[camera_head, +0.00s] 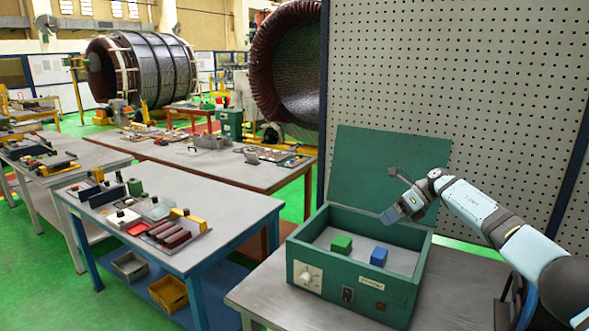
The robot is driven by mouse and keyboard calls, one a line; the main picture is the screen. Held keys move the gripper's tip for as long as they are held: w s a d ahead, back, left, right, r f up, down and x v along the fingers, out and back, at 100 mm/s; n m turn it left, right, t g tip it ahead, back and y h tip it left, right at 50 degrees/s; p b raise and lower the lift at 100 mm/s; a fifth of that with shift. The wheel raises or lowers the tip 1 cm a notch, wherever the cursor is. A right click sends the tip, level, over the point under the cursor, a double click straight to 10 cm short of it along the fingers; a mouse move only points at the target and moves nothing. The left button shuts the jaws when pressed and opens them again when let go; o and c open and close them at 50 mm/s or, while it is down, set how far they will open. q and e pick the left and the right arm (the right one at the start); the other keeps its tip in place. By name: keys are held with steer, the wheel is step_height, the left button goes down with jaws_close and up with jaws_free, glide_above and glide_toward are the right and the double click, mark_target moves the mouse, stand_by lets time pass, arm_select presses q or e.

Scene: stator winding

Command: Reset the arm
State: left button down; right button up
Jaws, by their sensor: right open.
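My right arm comes in from the right edge. Its right gripper (391,215) is above the back right part of an open green box (345,287), in front of the raised lid (365,165). The gripper is open, points down and to the left, and is clear of the blocks. A green block (341,244) and a blue block (379,257) stand apart on the grey floor inside the box. My left gripper is not in view.
The box stands on a grey table (262,297). A perforated panel (470,90) rises behind it. At left, a workbench (225,228) holds several tools and parts, with bins beneath. Large stator cylinders (145,70) stand farther back. Green floor lies between the benches.

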steer(key=s+a+f+m+t+y, duration=0.7)
steer(key=s+a+f+m+t, duration=0.2)
steer(key=s+a+f+m, duration=0.9)
steer(key=s+d+f+m+h, duration=0.4)
steer(key=s+m, duration=0.4)
steer(key=s, duration=0.3)
steer(key=s+d+f+m+t+h, duration=0.1)
steer(key=s+d+f+m+h, duration=0.3)
steer(key=s+m, duration=0.5)
steer(key=s+d+f+m+t+h, duration=0.1)
steer(key=s+d+f+m+h, duration=0.3)
steer(key=s, duration=0.9)
step_height(320, 180, down, 4)
steer(key=m+h, duration=0.2)
steer(key=m, duration=0.2)
steer(key=shift+s+d, duration=0.2)
steer(key=shift+s, duration=0.1)
